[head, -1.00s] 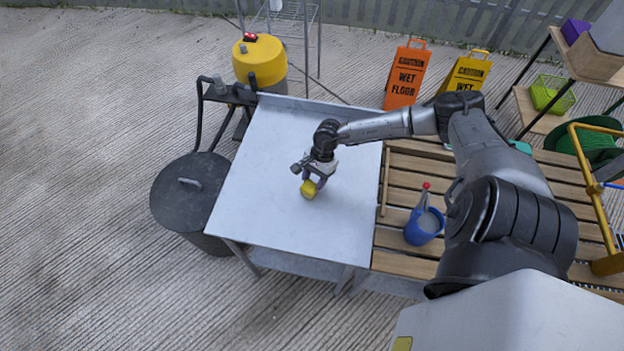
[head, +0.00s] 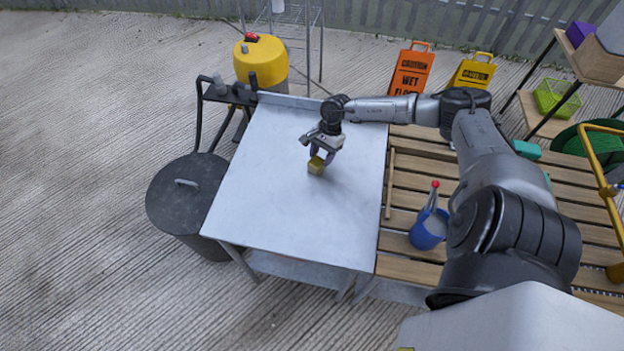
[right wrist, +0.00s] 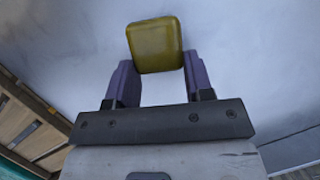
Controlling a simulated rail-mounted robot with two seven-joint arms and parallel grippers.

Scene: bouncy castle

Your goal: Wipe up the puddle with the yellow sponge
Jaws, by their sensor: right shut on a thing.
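The yellow sponge (head: 316,166) is a small block held between the fingertips of my right gripper (head: 322,154), over the middle of the metal table (head: 270,205). In the right wrist view the sponge (right wrist: 155,44) sits between the two purple fingers of the right gripper (right wrist: 156,72), which is shut on it. I cannot tell if the sponge touches the tabletop. No clear puddle outline shows on the pale, slightly blotchy metal surface. My left gripper is out of view.
A slatted wooden table (head: 400,243) adjoins on the right, with a blue bucket (head: 427,230) on it. A dark lidded bin (head: 190,200) stands at the left. A yellow-topped drum (head: 260,62) and wet-floor signs (head: 411,72) stand behind. The metal tabletop is otherwise clear.

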